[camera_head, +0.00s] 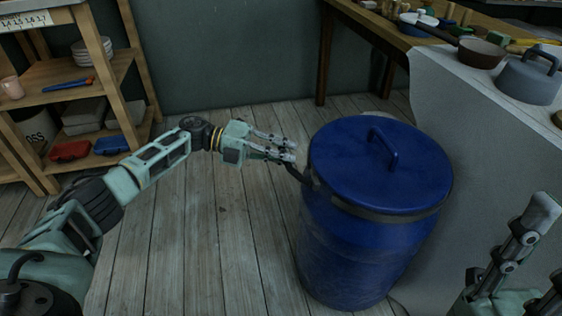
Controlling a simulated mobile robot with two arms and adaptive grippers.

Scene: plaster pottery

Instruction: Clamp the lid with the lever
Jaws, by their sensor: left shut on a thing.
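A blue drum (350,258) stands on the wooden floor, with a blue lid (350,165) on top that has an arched blue handle. A dark clamp ring (385,215) runs around the rim under the lid. A dark lever (298,174) sticks out from the ring at the drum's left side. My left gripper (291,151) reaches in from the left and is shut on the lever, close beside the rim; its fingers partly hide the lever. My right gripper (548,245) is at the lower right, partly cut off by the frame, with its fingers spread and empty.
A wooden shelf (75,72) with bowls, red and blue trays stands at the left. A grey-covered table (440,100) with a dark pan (482,52) and a grey lidded pot (530,78) stands right of the drum. A wooden workbench (375,25) is behind. Floor left of the drum is clear.

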